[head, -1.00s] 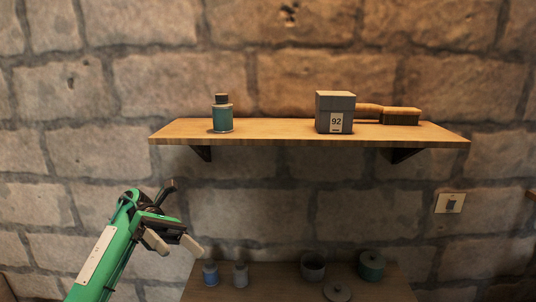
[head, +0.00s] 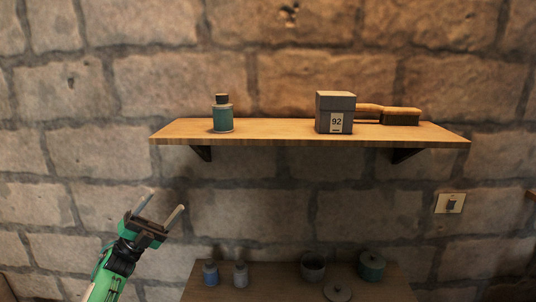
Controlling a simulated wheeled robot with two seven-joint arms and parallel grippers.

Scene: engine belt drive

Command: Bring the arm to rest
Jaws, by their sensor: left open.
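My left gripper (head: 159,208) is in the lower left of the head view, at the end of my green left arm (head: 108,278). Its two fingers are spread apart and point up and to the right, with nothing between them. It is in front of the stone wall, below the left end of the wooden shelf and apart from it. My right arm and gripper do not show.
The wall shelf (head: 270,130) holds a teal bottle (head: 222,115), a grey box marked 92 (head: 335,112) and a brush (head: 400,116). A lower table (head: 270,283) holds small bottles, a cup (head: 313,266) and a green pot (head: 371,265). A switch (head: 450,204) is at right.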

